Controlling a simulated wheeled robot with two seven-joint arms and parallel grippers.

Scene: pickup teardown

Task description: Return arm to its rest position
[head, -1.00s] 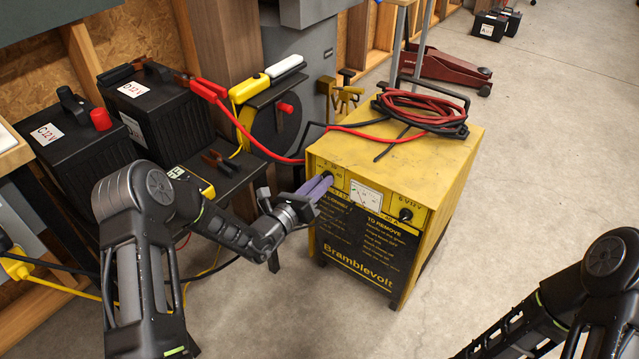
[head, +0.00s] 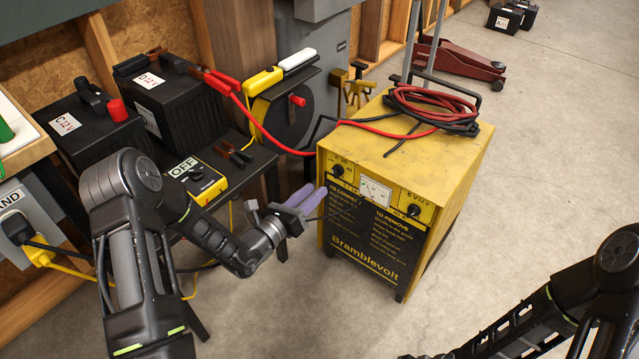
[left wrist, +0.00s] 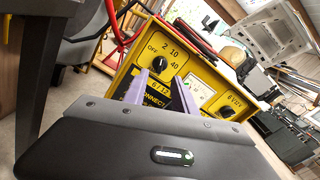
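My left gripper (head: 316,193) has purple fingers and hangs just in front of the left side of the yellow charger (head: 425,150). The left wrist view shows its two fingers (left wrist: 160,92) apart, with nothing between them. That knob also shows in the head view (head: 338,170), clear of the fingers. My right arm (head: 560,310) enters at the lower right; its gripper is out of view.
A dark bench holds two black batteries (head: 180,105) (head: 95,130) and a yellow box marked OFF (head: 196,181). Red and black cables (head: 435,105) lie coiled on the charger. A red floor jack (head: 460,60) stands behind. The concrete floor at right is clear.

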